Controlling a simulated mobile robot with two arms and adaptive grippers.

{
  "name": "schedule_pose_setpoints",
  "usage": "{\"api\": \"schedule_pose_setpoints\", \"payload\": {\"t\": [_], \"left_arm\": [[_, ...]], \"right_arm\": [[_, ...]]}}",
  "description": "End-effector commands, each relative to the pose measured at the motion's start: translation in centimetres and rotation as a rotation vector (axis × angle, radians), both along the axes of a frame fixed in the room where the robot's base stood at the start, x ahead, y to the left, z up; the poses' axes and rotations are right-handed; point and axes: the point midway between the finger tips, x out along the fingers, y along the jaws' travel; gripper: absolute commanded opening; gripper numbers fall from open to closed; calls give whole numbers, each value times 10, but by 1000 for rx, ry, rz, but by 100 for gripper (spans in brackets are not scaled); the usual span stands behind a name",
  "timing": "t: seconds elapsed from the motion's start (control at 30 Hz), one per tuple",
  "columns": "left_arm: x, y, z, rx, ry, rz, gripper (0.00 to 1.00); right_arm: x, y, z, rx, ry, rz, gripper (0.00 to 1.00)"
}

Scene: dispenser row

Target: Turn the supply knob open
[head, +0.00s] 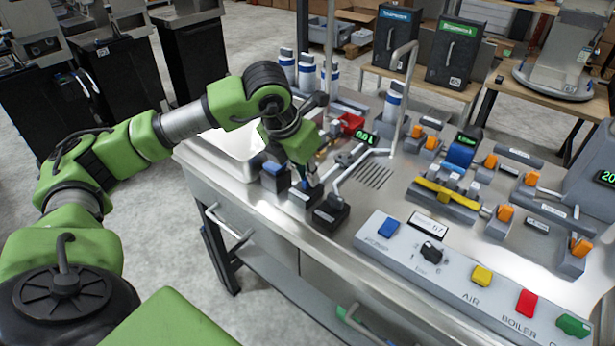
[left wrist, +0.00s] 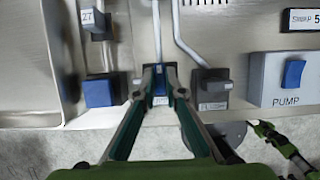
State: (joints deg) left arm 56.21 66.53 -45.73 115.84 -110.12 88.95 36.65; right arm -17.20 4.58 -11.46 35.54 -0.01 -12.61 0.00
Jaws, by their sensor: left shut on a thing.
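My left gripper (head: 308,180) reaches down to the front edge of the steel counter. My right gripper is not in view.
A blue-topped block (head: 274,178) stands left of the gripped one and a black block (head: 331,213) right of it, both close. Bent metal pipes (head: 352,170) rise just behind. A control panel (head: 450,275) with coloured switches lies to the right.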

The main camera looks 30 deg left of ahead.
Motion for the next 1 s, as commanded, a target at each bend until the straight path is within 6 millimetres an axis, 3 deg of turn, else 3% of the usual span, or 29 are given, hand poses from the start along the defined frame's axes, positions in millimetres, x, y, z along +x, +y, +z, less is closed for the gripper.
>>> {"api": "schedule_pose_setpoints", "payload": {"t": [0.5,0.53,0.6,1.0], "left_arm": [[2,1,3,-1,-7,24,0],[2,1,3,-1,-7,24,13],[2,1,3,-1,-7,24,27],[-1,0,5,0,-3,21,27]], "right_arm": [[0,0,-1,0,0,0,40],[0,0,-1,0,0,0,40],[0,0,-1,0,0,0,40],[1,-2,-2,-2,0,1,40]]}}
